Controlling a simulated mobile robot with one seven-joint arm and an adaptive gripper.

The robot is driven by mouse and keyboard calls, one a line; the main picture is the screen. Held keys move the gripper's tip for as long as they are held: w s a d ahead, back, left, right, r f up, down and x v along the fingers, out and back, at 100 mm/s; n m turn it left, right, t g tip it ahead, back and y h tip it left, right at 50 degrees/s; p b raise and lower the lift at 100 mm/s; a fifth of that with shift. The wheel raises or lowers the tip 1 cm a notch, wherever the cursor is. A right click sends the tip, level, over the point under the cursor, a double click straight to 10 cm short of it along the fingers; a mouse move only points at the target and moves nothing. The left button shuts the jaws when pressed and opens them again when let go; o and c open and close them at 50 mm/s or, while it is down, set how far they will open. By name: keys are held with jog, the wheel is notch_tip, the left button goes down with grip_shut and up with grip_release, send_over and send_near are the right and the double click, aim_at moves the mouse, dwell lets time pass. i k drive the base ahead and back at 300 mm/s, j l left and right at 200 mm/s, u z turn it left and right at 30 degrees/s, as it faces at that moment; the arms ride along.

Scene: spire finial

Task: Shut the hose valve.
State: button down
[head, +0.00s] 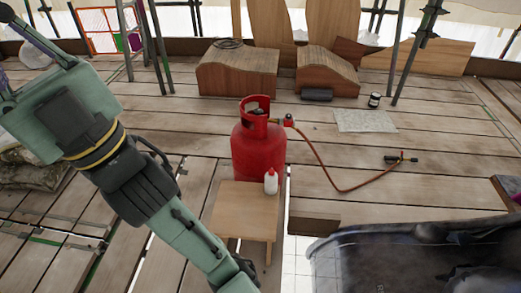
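A red gas cylinder (258,150) stands upright on the plank floor near the middle of the head view. Whether the valve is open or shut is too small to tell. The reddish-brown hose (322,168) curves right across the floor to a dark torch (400,159). My green and black arm crosses the left side and leaves the picture at the bottom, left of and in front of the cylinder. My gripper is below the picture edge and not visible.
A small wooden stool (243,210) stands directly in front of the cylinder, with a white bottle (271,181) with a red cap on it. A dark crumpled sheet (420,255) fills the lower right. Wooden blocks (237,72) stand behind. Floor right of the cylinder is mostly clear.

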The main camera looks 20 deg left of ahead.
aim_at(258, 112)
jog(key=i+j, duration=0.2)
jog(key=j, duration=0.15)
jog(key=i+j+z, duration=0.1)
jog(key=j, duration=0.25)
jog(key=i+j, duration=0.25)
jog(key=j, duration=0.15)
jog(key=i+j+z, duration=0.1)
jog(key=j, duration=0.25)
jog(key=i+j, duration=0.25)
jog(key=j, duration=0.15)
